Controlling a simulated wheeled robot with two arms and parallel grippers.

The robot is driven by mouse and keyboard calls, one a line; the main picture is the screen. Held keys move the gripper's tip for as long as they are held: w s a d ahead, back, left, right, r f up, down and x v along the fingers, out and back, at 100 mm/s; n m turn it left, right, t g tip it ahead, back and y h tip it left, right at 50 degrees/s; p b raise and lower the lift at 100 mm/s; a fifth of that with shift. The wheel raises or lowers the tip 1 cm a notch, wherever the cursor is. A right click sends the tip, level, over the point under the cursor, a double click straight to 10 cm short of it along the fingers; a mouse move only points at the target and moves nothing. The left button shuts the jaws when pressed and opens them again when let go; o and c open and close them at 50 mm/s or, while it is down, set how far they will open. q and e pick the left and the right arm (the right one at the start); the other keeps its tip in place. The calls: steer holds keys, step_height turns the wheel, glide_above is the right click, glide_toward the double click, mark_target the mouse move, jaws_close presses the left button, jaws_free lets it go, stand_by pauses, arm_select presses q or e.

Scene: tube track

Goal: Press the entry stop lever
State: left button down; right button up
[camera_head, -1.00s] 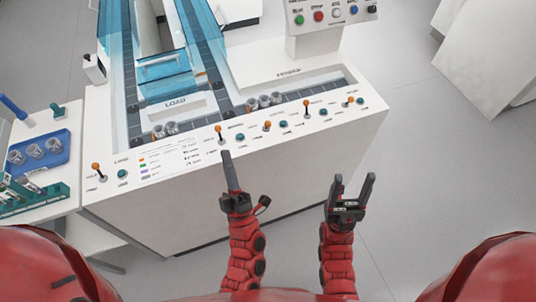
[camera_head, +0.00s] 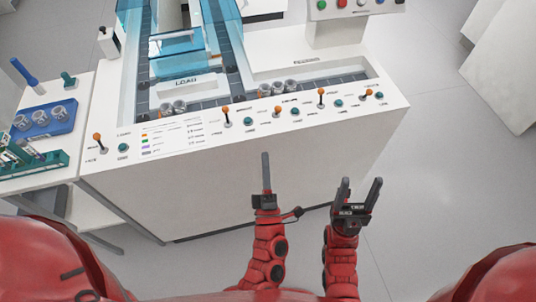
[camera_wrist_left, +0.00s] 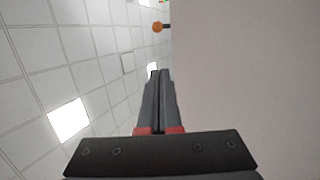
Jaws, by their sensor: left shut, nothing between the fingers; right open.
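Several levers with orange knobs line the front edge of the white machine (camera_head: 190,195): a far-left lever (camera_head: 97,138), a lever left of centre (camera_head: 226,112), a centre lever (camera_head: 277,111), a lever right of centre (camera_head: 321,95) and a far-right lever (camera_head: 368,93). The labels are too small to tell which is the entry stop. My left gripper (camera_head: 265,156) is shut and empty, in front of the machine and apart from the levers. An orange knob (camera_wrist_left: 158,27) shows beyond its fingertips (camera_wrist_left: 160,74) in the left wrist view. My right gripper (camera_head: 360,182) is open and empty.
Green buttons (camera_head: 248,122) sit between the levers. A side table (camera_head: 60,178) at left holds a blue tray (camera_head: 60,127) and a teal rack (camera_head: 45,160). Metal cylinders (camera_head: 180,106) sit in the machine's channels. The floor (camera_head: 430,200) at right is clear.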

mark_target(273, 130)
arm_select(q)
steer(key=p+x, duration=0.1)
steer(key=x, duration=0.6)
steer(key=shift+w+r, duration=0.25)
steer(key=shift+r, duration=0.15)
steer(key=shift+w+d+r+p, duration=0.2)
steer(key=shift+w+d+p, duration=0.1)
steer(key=shift+w+d, duration=0.9)
steer(key=shift+w, duration=0.3)
steer(key=shift+r, duration=0.1)
